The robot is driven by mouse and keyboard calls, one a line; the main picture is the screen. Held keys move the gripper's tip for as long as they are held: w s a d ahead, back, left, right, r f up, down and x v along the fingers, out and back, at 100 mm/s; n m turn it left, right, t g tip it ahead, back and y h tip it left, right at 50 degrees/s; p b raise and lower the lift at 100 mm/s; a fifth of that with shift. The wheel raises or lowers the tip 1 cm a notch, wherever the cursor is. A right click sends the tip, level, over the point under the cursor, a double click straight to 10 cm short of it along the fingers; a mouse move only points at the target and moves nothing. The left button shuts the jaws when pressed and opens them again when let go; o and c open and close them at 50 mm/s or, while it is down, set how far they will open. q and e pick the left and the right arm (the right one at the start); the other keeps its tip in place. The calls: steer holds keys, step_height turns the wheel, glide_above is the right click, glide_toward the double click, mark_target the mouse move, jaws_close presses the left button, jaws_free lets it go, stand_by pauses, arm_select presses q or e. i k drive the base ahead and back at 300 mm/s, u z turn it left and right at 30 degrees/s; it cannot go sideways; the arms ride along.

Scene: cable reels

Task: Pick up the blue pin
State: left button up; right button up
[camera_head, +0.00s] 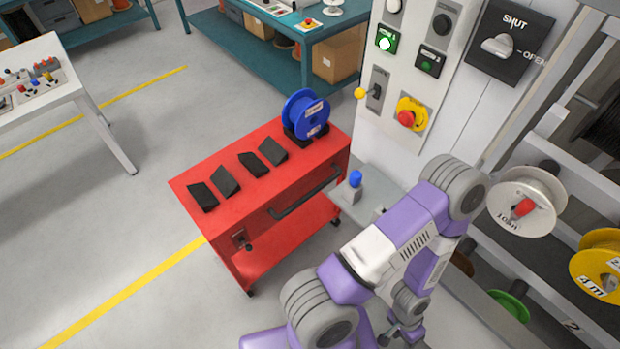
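The blue pin (355,178) stands upright on a small grey block on the light grey ledge below the control panel, just right of the red cart. One purple and grey arm of mine, which looks like the right one, rises from the bottom centre and bends down again. Its end, with what looks like my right gripper (402,335), is small and partly hidden at the bottom edge, below and apart from the pin. Whether it is open or shut does not show. My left gripper is out of view.
The red cart (238,208) carries a blue reel (306,114) and several black wedges. The wall panel (405,75) has buttons and a SHUT/OPEN switch. A rack with a white reel (527,201) and a yellow reel (598,266) stands at right.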

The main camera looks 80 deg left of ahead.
mark_target(355, 176)
steer(key=u, duration=2.7)
steer(key=k, duration=0.2)
steer(key=z, duration=0.05)
steer(key=i, duration=0.5)
